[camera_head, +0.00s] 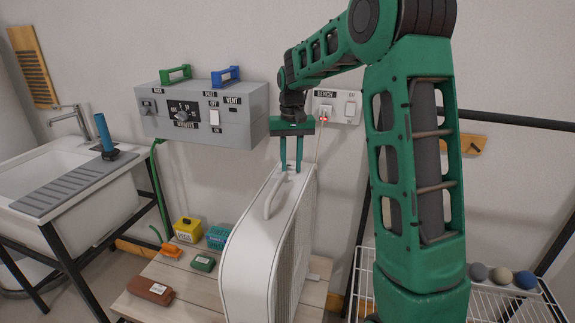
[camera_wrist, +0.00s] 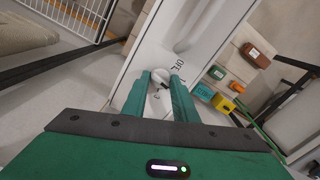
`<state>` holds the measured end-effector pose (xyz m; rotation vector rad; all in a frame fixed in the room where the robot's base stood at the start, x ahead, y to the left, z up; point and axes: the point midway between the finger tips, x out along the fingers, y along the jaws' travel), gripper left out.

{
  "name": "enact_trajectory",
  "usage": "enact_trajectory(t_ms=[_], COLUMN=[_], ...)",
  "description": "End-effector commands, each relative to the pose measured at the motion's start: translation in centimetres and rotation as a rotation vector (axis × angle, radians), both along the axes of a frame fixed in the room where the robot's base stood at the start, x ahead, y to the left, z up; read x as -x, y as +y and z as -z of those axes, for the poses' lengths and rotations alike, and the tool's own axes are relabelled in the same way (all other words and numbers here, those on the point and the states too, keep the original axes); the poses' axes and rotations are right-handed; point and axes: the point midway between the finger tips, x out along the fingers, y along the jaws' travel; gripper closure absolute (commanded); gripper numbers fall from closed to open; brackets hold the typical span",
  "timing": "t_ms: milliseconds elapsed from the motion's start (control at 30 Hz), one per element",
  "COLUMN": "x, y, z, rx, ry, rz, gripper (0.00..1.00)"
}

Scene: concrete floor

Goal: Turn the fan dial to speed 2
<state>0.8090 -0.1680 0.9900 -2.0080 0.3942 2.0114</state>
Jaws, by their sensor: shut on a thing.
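The white fan (camera_head: 258,205) stands upright on a wooden table, with a handle (camera_head: 277,196) on its top face. My gripper (camera_head: 291,170) points down at the far end of that face, its fingers on either side of the small fan dial. In the wrist view the round white dial (camera_wrist: 160,76) sits between the tips of my gripper (camera_wrist: 160,80), which is shut on it. Printed marks lie around the dial: OFF shows on its upper right and a 3 below it. The fingers hide part of the markings, and I cannot tell which mark the dial points at.
Small boxes, including a yellow one (camera_head: 188,229) and a brown one (camera_head: 150,291), lie on the wooden table (camera_head: 205,290) left of the fan. A grey switch panel (camera_head: 200,115) and a wall switch (camera_head: 337,106) are behind. A wire rack (camera_head: 500,300) stands right, a sink (camera_head: 45,150) left.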

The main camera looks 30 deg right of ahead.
Motion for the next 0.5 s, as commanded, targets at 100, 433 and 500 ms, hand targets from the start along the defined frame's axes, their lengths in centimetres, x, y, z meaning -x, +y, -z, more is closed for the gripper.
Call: enact_trajectory(t_ms=[100, 433, 500], x=[-0.04, -0.05, -0.04], y=[0.05, 0.06, 0.06], z=[-0.08, -0.08, -0.08], rx=[0.000, 0.000, 0.000], ry=[-0.002, -0.001, -0.001], rz=[0.071, 0.187, 0.197], gripper=[0.96, 0.96, 0.96])
